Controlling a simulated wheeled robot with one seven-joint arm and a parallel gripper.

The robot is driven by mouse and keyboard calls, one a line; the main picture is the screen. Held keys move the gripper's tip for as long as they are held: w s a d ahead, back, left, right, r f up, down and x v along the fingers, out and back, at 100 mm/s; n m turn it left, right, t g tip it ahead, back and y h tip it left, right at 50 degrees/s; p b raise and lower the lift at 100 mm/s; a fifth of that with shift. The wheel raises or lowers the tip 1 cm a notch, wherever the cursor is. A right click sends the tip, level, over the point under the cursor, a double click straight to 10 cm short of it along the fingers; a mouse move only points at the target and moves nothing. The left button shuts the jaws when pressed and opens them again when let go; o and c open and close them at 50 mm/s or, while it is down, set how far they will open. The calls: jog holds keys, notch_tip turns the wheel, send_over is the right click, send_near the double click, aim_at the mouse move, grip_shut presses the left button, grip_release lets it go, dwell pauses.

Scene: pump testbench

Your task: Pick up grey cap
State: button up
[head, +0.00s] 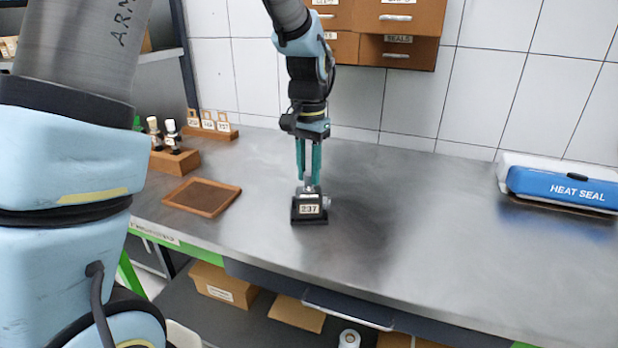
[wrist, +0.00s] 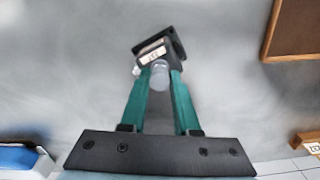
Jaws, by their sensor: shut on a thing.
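A small black pump block (head: 310,218) with a white label reading 237 stands on the steel bench in the head view. It also shows beyond my fingertips in the wrist view (wrist: 172,40). The grey cap (wrist: 159,76) is at the near end of the block, between my green fingers. My gripper (head: 309,182) points straight down over the block and is shut on the grey cap. In the head view the fingers mostly hide the cap. I see no clear gap between cap and block.
A brown-framed tray (head: 203,197) lies left of the block. A wooden holder (head: 174,161) with black-and-white bottles and a rack with tags (head: 209,130) stand behind it. A blue heat sealer (head: 562,188) is far right. The bench between is clear.

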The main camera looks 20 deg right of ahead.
grip_shut()
jog(key=shift+r, duration=0.1)
